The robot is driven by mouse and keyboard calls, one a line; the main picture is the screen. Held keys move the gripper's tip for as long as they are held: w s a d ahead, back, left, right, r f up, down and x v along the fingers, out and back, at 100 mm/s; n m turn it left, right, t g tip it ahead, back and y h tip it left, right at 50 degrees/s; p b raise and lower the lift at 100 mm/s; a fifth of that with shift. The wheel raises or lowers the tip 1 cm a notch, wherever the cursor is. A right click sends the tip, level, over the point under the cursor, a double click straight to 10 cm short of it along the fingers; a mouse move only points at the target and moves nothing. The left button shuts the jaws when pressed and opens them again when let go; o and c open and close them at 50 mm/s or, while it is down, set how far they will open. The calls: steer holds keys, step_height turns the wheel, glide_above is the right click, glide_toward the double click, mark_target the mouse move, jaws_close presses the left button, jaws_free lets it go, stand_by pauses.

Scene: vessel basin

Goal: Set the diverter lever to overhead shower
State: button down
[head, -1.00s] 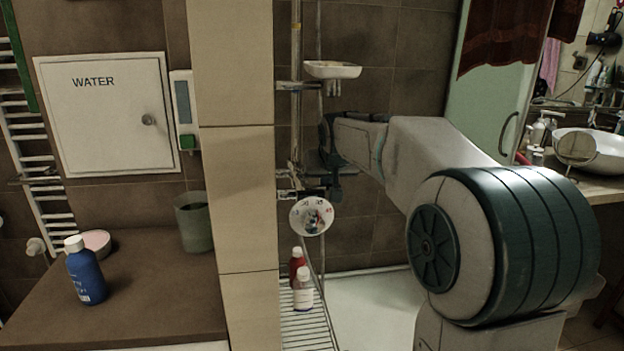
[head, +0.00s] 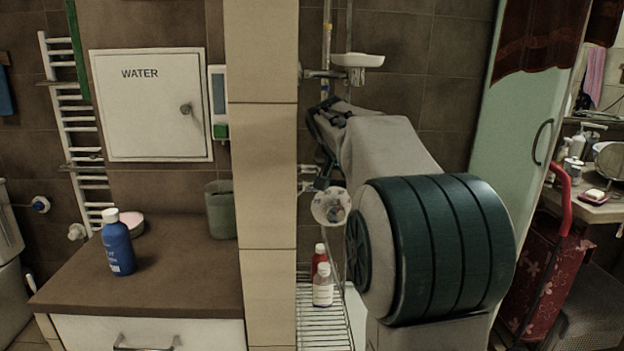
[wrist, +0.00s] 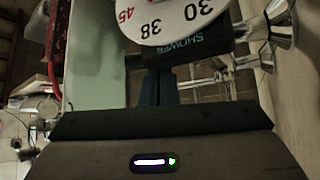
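The white temperature dial (head: 331,207) is on the shower wall in the head view. The wrist view shows the dial close up (wrist: 178,18) with the numbers 30, 38 and 45. A dark label reading SHOWER (wrist: 188,56) sits against its edge. My gripper (head: 323,182) is just above the dial in the head view, its tips small and dark. In the wrist view, dark bluish strips close together (wrist: 158,88) lie below the label. I cannot tell whether they are fingers or the lever, so the lever is not clearly seen.
A soap dish (head: 357,60) is above my arm on the shower rail. Red and white bottles (head: 322,290) stand on a wire rack below the dial. A tiled pillar (head: 268,190) stands left of the shower. A glass door (head: 520,110) is at right.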

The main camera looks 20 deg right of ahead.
steer(key=shift+s+f, duration=0.1)
steer(key=shift+s, duration=0.25)
steer(key=shift+a+b, duration=0.25)
steer(key=shift+b, duration=0.05)
stand_by(0.3)
